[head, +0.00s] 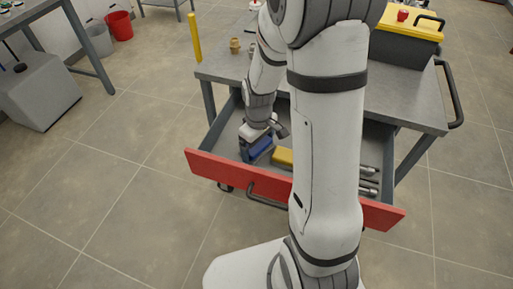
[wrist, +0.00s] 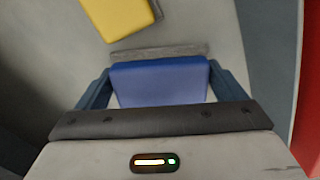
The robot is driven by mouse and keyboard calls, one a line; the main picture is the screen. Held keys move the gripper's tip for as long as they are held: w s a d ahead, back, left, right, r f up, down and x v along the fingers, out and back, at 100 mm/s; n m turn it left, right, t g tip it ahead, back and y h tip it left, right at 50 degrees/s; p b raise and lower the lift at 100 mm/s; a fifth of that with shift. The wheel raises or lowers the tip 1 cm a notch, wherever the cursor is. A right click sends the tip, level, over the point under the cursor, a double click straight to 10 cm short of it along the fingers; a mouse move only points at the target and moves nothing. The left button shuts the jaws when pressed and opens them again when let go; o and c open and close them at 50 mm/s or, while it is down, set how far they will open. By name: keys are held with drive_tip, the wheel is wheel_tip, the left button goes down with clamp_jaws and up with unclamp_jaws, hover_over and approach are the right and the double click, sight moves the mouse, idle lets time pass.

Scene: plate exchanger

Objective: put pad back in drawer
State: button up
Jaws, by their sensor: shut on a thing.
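The pad is a blue block (wrist: 160,82) between the two fingers of my gripper (wrist: 160,90) in the wrist view. My gripper is shut on it. In the head view my gripper (head: 258,150) reaches down into the open drawer (head: 215,167) at its left part, and the blue pad (head: 262,151) shows low inside the drawer. I cannot tell whether the pad touches the drawer floor. The drawer has a red front (head: 235,176) and a grey inside. My arm hides the middle of the drawer.
A yellow block (head: 284,156) lies in the drawer right of the pad, also seen in the wrist view (wrist: 117,15). Several metal tools (head: 369,180) lie at the drawer's right. The cart top (head: 400,100) holds a yellow-lidded toolbox (head: 405,40) and small brass parts (head: 235,46).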

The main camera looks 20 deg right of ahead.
drive_tip(key=shift+f, duration=0.45)
drive_tip(key=shift+f, duration=0.1)
drive_tip(key=shift+s+f+b, duration=0.1)
drive_tip(key=shift+f+b, duration=0.25)
drive_tip(key=shift+b, duration=0.05)
drive_tip(key=o, duration=0.6)
drive_tip(key=shift+o, duration=0.4)
drive_tip(key=shift+s, duration=0.1)
drive_tip(key=shift+f, duration=0.1)
drive_tip(key=shift+s, duration=0.1)
